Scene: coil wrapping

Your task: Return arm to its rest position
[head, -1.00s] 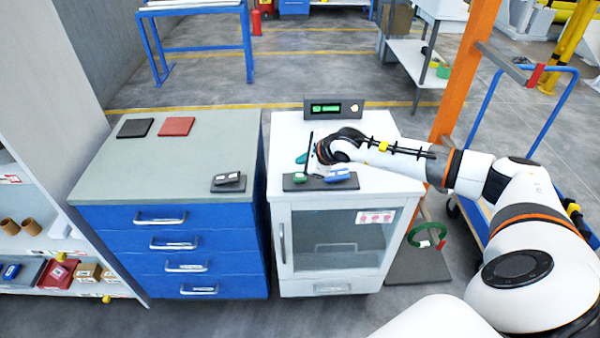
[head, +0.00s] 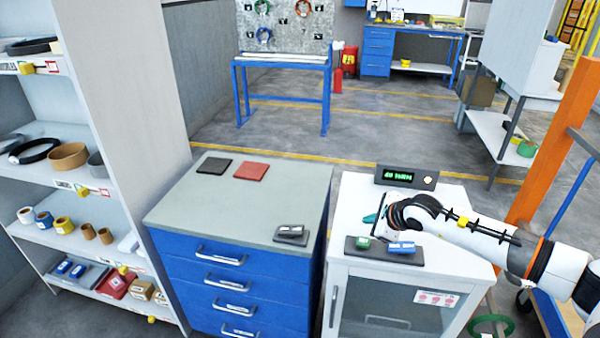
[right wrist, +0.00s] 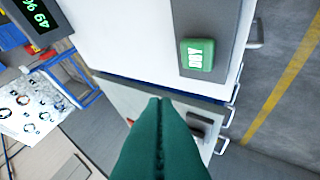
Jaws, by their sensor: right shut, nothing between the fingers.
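My right arm reaches in from the right in the head view, over the white cabinet (head: 460,198). My right gripper (head: 370,218) is above the cabinet's top, its green fingers partly hidden by the dark wrist. In the right wrist view the green fingers (right wrist: 157,105) are pressed together with nothing between them. A green block (head: 363,243) and a blue block (head: 402,247) sit on a dark holder (head: 383,256) at the cabinet's front edge, near the gripper. The green block also shows in the right wrist view (right wrist: 197,54), apart from the fingers. My left gripper is not in view.
A dark display box (head: 407,178) stands at the cabinet's back. A blue drawer unit (head: 255,275) with black and red pads stands left of it. Shelves (head: 150,120) stand at far left. An orange post (head: 553,140) rises behind my right arm.

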